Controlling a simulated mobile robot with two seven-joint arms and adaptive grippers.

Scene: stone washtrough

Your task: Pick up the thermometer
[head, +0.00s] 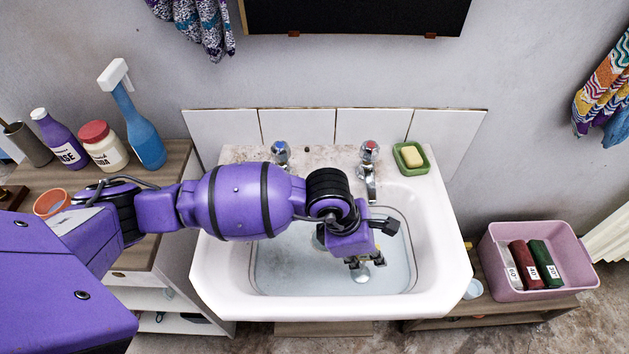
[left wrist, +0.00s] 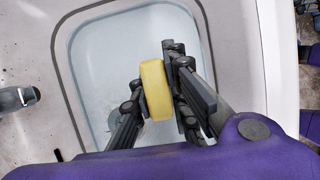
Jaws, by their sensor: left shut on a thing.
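My left gripper (head: 366,262) is over the water in the washbasin (head: 446,240), fingers pointing down. In the left wrist view its two dark fingers are closed on the sides of a rounded yellow thing (left wrist: 154,90). This appears to be the thermometer, but no scale or markings show on the side I see. In the head view the gripper mostly hides it. I cannot tell whether it touches the water. My right gripper is in neither view.
Two taps (head: 369,160) and a green dish (head: 411,158) with yellow soap stand on the basin's back edge. A blue spray bottle (head: 146,135) and other bottles stand on the left shelf. A pink bin (head: 499,262) with rolled cloths is at the right.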

